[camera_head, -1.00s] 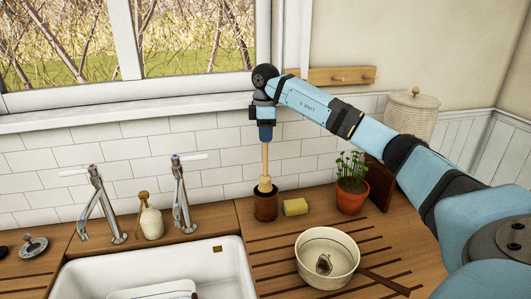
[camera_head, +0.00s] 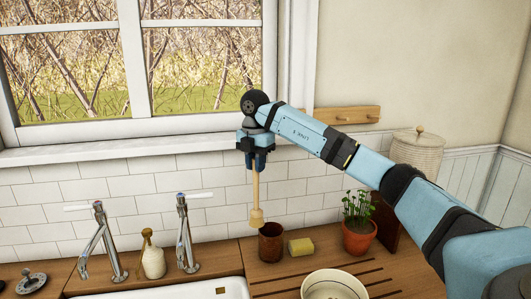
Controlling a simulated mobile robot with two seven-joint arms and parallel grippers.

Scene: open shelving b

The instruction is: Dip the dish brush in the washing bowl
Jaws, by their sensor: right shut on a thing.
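My right gripper (camera_head: 256,160) is shut on the handle of the wooden dish brush (camera_head: 256,200). The brush hangs head down, roughly upright, above and slightly left of the brown pot (camera_head: 271,243) on the counter. Its head is clear of the pot's rim. A round cream bowl (camera_head: 333,285), perhaps the washing bowl, stands on the grooved drainboard at the bottom of the view, its lower part cut off. The white sink (camera_head: 190,290) shows only its back edge, so what lies in it is hidden. My left gripper is not in view.
Two chrome taps (camera_head: 184,235) and a soap bottle (camera_head: 153,256) stand behind the sink. A yellow sponge (camera_head: 301,247) lies right of the brown pot, and a potted plant (camera_head: 358,237) stands further right. The tiled wall and window are close behind.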

